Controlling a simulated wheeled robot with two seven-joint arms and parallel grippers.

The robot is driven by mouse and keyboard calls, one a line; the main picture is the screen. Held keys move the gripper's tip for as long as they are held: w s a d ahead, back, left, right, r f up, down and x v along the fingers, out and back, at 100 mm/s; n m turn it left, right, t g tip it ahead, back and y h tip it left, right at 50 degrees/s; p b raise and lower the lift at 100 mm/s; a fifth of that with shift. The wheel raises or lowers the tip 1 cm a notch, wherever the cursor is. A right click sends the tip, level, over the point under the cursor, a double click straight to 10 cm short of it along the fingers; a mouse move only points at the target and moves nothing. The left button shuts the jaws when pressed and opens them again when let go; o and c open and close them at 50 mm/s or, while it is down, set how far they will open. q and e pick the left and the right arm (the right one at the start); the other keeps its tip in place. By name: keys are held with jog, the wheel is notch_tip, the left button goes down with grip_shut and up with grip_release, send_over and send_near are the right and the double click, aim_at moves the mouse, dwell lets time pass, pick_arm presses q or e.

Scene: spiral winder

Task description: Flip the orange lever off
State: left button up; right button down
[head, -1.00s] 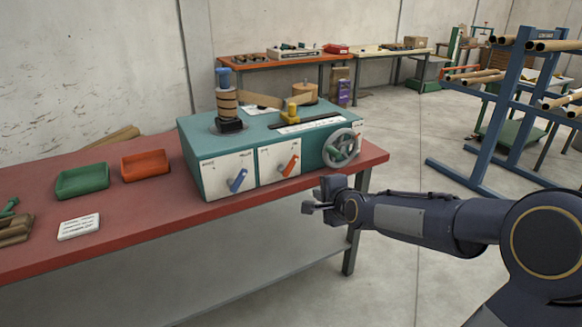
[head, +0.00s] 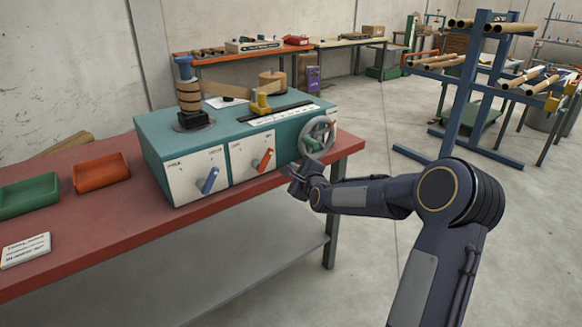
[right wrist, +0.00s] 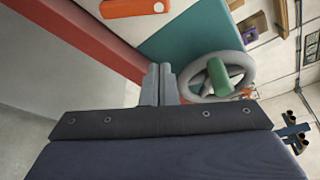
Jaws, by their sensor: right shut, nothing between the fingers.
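The orange lever (head: 263,160) is on the white right-hand front panel (head: 243,158) of the teal machine (head: 240,134), tilted with its upper end to the right. In the right wrist view the orange lever (right wrist: 135,8) shows at the top edge, partly cut off. My right gripper (head: 289,175) is in front of the machine's right front corner, to the right of the lever and apart from it. In the right wrist view its fingers (right wrist: 160,82) are together with nothing between them. My left gripper is not in view.
A blue lever (head: 210,180) is on the left panel. A grey handwheel (head: 318,135) with a green handle is on the machine's right end, close to my right gripper. The red table (head: 110,225) carries a green tray (head: 28,197) and an orange tray (head: 101,172).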

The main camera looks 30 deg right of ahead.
aim_at(263, 159)
jog(key=w+a+p, duration=0.1)
jog(key=w+a, duration=0.1)
jog(key=w, duration=0.5)
jog(key=shift+r+p, duration=0.3)
jog(key=shift+r, duration=0.1)
jog(key=shift+r+n+b, duration=0.1)
jog(key=shift+n+b, duration=0.2)
jog(key=shift+b, duration=0.25)
jog(key=shift+a, duration=0.1)
jog(key=a+n+t+b, duration=0.1)
jog(key=n+b, duration=0.2)
jog(key=b, duration=0.2)
jog(key=a+r+n+t+b, duration=0.1)
jog(key=a+n+b, duration=0.1)
jog(key=n+b, duration=0.2)
jog(key=a+n+t+h+b, duration=0.1)
jog(key=n+b, duration=0.2)
jog(key=b, duration=0.2)
jog(key=shift+s+a+r+t+b, duration=0.2)
jog(key=shift+a+t+b, duration=0.1)
jog(key=shift+a+b, duration=0.05)
jog(key=shift+a+r+n+t+b, duration=0.1)
jog(key=shift+a+n+t+b, duration=0.2)
jog(key=shift+n+b, duration=0.5)
jog(key=shift+a+r+n+t+b, duration=0.1)
jog(key=shift+a+n+t+b, duration=0.15)
jog(key=shift+n+b, duration=0.55)
